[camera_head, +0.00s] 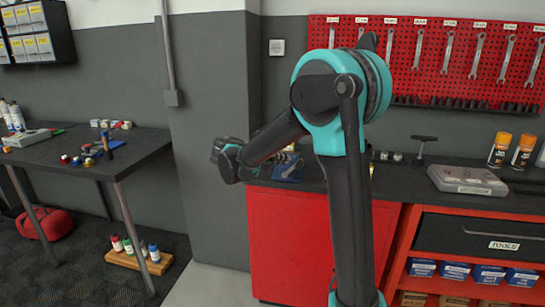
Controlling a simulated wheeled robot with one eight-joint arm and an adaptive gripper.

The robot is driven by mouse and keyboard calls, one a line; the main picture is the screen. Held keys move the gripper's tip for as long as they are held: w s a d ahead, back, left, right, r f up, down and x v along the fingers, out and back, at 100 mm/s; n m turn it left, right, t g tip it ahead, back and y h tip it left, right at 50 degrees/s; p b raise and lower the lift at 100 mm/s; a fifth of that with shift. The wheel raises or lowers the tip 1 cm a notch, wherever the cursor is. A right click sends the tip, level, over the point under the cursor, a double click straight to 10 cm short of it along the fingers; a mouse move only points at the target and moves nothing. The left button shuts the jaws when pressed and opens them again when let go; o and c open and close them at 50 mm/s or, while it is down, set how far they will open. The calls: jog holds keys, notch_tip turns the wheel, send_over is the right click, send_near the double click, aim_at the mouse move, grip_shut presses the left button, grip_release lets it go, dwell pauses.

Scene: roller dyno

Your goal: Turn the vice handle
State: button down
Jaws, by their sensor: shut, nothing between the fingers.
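A blue vice (288,170) sits on the dark workbench top, just right of my forearm and partly hidden by my arm. I cannot make out its handle. My gripper (226,157) is at the end of the dark forearm, left of the vice in the picture, near the bench's left end. It is small and dark, and its fingers do not show clearly. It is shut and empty. Whether it is in front of the bench or over it I cannot tell.
The red workbench (285,235) carries a grey case (467,181) and orange-capped spray cans (499,150) at right. A red wrench board (430,60) hangs behind. A dark table (90,165) stands left. A wooden tray of bottles (138,260) is on the floor.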

jog(key=shift+s+d+f, duration=0.15)
jog(key=shift+d+f, duration=0.1)
jog(key=shift+d, duration=0.2)
jog(key=shift+s+d+f, duration=0.1)
jog(key=shift+d+f, duration=0.15)
jog(key=shift+d, duration=0.2)
jog(key=shift+s+d+f+m+y, duration=0.15)
jog(key=shift+d+m+y, duration=0.1)
jog(key=shift+d+y, duration=0.15)
jog(key=shift+s+d+f+m+y, duration=0.15)
jog(key=shift+d+m+y, duration=0.1)
jog(key=shift+d+y, duration=0.15)
jog(key=shift+a, duration=0.1)
